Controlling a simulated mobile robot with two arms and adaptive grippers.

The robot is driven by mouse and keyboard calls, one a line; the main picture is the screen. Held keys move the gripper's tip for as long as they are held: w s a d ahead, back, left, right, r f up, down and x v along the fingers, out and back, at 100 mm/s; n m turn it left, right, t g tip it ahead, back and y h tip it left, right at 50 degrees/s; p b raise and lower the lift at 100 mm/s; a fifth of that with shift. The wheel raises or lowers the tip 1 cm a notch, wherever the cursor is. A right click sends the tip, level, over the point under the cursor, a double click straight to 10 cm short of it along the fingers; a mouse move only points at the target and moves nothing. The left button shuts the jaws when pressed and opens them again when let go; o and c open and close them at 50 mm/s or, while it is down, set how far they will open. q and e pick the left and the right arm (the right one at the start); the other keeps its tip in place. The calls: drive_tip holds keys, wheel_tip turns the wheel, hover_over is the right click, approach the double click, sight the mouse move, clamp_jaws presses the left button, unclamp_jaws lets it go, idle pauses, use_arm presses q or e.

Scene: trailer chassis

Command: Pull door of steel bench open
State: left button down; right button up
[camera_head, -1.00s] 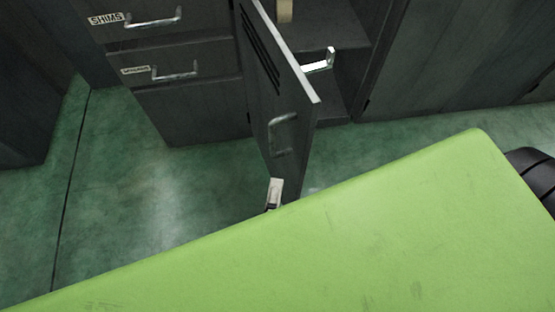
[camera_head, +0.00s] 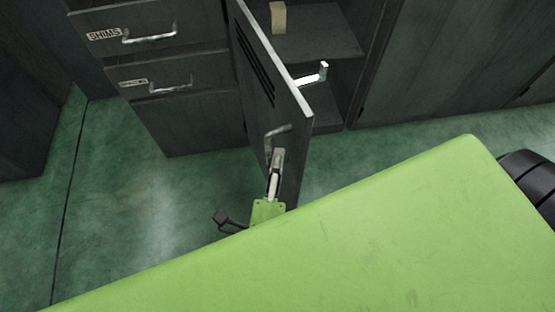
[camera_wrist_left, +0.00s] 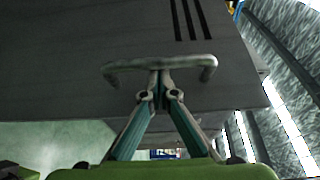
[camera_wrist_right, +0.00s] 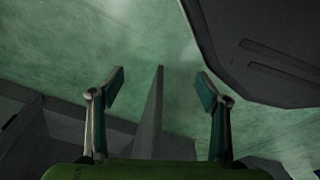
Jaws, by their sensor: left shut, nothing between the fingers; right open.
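The dark grey steel bench door (camera_head: 285,110), with dark slots near its top, stands wide open, swung out from its compartment. Its metal bar handle (camera_head: 268,148) is on the outer face, and it also shows in the left wrist view (camera_wrist_left: 120,70). My left gripper (camera_head: 277,155) is shut with its tips at the handle; in the left wrist view its tips (camera_wrist_left: 160,78) meet at the middle of the bar. Whether they touch it is unclear. My right gripper (camera_wrist_right: 160,85) is open, with a thin dark panel (camera_wrist_right: 152,115) visible between its fingers; it is not visible in the head view.
The open compartment has a shelf (camera_head: 320,38) with a tan block (camera_head: 278,17) and a bright pale piece (camera_head: 312,78) lower down. Drawers with handles (camera_head: 172,88) are at left. More dark cabinets (camera_head: 470,55) stand at right. Green floor (camera_head: 150,215) is clear at left.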

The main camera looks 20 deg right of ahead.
use_arm(q)
drive_tip(key=w+a+m+g+h+b, duration=0.2)
drive_tip(key=a+b, duration=0.1)
drive_tip(key=a, duration=0.6)
drive_tip(key=w+a+m+g+h+b, duration=0.2)
drive_tip(key=w+a+h+b, duration=0.1)
drive_tip(key=a, duration=0.5)
drive_tip(key=shift+w+a+g+b, duration=0.3)
drive_tip(key=shift+a+g+b, duration=0.1)
drive_tip(key=shift+b, duration=0.15)
use_arm(e)
drive_tip(key=w+r, duration=0.1)
drive_tip(key=r, duration=1)
drive_tip(key=w+r+t, duration=0.1)
drive_tip(key=w+r, duration=0.1)
drive_tip(key=r, duration=0.9)
drive_tip(key=shift+w+r, duration=0.3)
drive_tip(key=shift+r, duration=0.05)
drive_tip(key=shift+a, duration=0.1)
